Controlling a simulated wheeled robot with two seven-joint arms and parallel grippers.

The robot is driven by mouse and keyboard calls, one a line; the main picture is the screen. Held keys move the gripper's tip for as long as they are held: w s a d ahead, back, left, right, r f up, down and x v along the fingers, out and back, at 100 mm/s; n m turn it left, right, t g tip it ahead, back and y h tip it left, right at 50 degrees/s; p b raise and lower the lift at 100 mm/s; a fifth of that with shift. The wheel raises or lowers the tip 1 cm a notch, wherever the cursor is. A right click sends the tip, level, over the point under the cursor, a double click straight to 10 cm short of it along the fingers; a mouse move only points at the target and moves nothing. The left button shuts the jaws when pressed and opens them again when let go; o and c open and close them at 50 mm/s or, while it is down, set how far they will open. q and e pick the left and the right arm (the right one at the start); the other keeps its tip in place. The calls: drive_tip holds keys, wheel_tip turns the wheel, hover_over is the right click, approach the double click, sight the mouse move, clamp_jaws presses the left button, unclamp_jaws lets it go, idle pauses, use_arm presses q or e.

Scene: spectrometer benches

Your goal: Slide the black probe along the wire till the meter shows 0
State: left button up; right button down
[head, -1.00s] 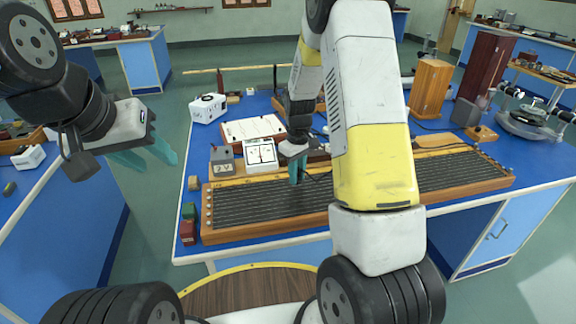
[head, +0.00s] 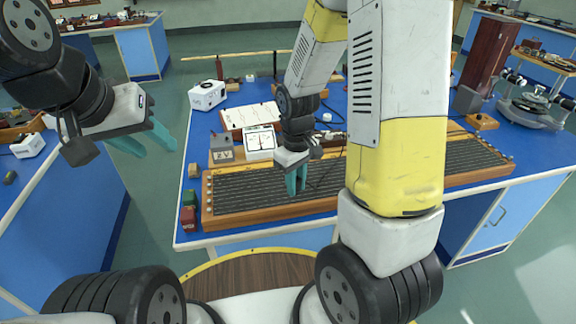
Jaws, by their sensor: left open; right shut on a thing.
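The long wire board (head: 250,212), wooden with several dark strips and wires, lies along the front of the blue bench. My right gripper (head: 296,184) points down at the board, left of its middle. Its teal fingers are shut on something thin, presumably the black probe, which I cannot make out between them. A dark lead shows beside the fingers. The white meter (head: 261,142) stands behind the board, left of the gripper; its needle is too small to read. My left gripper (head: 150,142) is open and empty, off to the left above the floor.
A grey supply unit (head: 222,150) stands left of the meter. Red and green blocks (head: 188,217) stand at the board's left end. My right arm hides the board's middle.

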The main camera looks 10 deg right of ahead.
drive_tip(key=w+d+f, duration=0.1)
drive_tip(key=w, duration=0.3)
drive_tip(key=w+d+f, duration=0.1)
drive_tip(key=w, duration=0.4)
drive_tip(key=w+d+f, duration=0.1)
drive_tip(key=w, duration=0.3)
drive_tip(key=shift+w+d+f, duration=0.1)
drive_tip(key=shift+w+f, duration=0.1)
drive_tip(key=shift+f, duration=0.15)
drive_tip(key=shift+f, duration=0.25)
drive_tip(key=shift+f, duration=0.3)
drive_tip(key=shift+d, duration=0.45)
drive_tip(key=shift+s+f, duration=0.25)
drive_tip(key=shift+f, duration=0.05)
idle(1.6)
drive_tip(key=c, duration=1.2)
unclamp_jaws()
drive_tip(key=shift+w+r, duration=0.1)
